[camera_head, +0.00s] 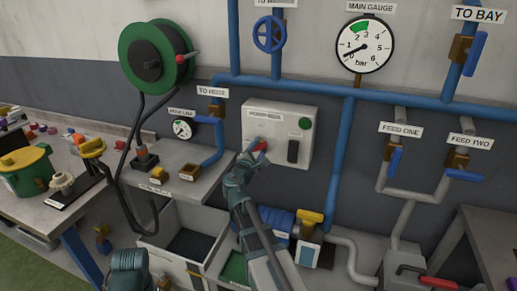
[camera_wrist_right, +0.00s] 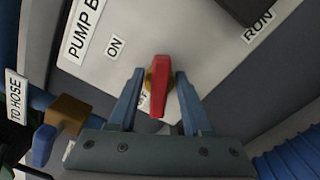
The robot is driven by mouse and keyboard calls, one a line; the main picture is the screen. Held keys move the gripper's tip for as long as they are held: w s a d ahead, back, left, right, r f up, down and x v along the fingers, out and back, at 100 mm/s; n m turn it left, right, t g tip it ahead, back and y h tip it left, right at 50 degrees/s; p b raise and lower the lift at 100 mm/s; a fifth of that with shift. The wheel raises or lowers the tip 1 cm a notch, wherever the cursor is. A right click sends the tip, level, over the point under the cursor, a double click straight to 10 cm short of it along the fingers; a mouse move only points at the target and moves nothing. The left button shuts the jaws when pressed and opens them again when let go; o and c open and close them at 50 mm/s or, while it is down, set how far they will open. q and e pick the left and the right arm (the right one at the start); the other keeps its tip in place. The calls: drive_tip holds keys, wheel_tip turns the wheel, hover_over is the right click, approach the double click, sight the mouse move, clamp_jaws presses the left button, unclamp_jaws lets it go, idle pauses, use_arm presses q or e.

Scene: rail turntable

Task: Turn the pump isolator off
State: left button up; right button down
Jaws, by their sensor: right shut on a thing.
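The pump isolator is a red handle (camera_head: 262,145) on the left part of a pale grey control box (camera_head: 268,112). In the right wrist view the red handle (camera_wrist_right: 158,88) sits on a brass-coloured hub, with an ON label (camera_wrist_right: 115,47) up and left of it. A second small label beside the handle is partly hidden. My right gripper (camera_head: 254,154) is at the box front, its two blue fingers on either side of the handle and shut on it.
The box also carries a green button (camera_head: 305,123) and a black switch (camera_head: 293,151). A blue pipe (camera_head: 340,160) runs down right of the box. A gauge (camera_head: 183,129) and hose valve (camera_head: 208,119) are at left. An open grey bin (camera_head: 165,243) stands below.

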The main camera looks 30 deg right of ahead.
drive_tip(key=m, duration=0.5)
drive_tip(key=shift+s+f+m, duration=0.1)
drive_tip(key=shift+f+m, duration=0.15)
drive_tip(key=shift+m, duration=0.35)
drive_tip(key=c, duration=0.7)
unclamp_jaws()
drive_tip(key=v, duration=1.3)
drive_tip(key=shift+s+a, duration=0.25)
drive_tip(key=shift+a, duration=0.1)
